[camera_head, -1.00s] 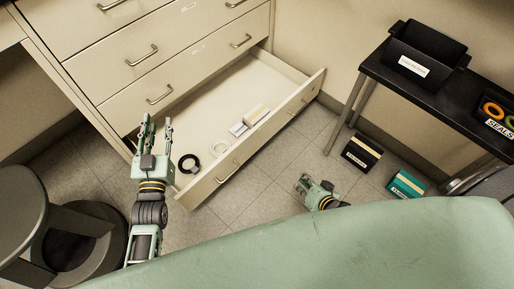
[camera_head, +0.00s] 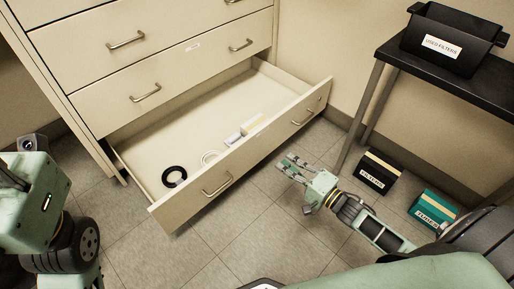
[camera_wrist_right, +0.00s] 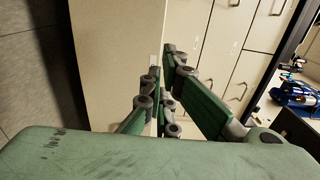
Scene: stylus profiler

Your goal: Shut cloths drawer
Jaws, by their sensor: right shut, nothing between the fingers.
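The cloths drawer (camera_head: 196,202) is the bottom drawer of the beige cabinet (camera_head: 92,62) and stands pulled out in the head view. A black ring, a pale ring and small boxes lie in it. My right gripper (camera_head: 287,162) is shut and empty, just outside the drawer front, near its right-hand handle. In the right wrist view, the shut fingers (camera_wrist_right: 160,75) are in front of a pale panel, and I cannot tell whether they touch it. My left gripper (camera_head: 32,200) is partly cut off at the left edge; its fingertips do not show clearly.
A black side table (camera_head: 470,85) with a used-filters bin (camera_head: 440,48) stands at the right. A black filters box (camera_head: 377,172) and a teal box (camera_head: 432,209) sit on the floor near it. The tiled floor before the drawer is clear.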

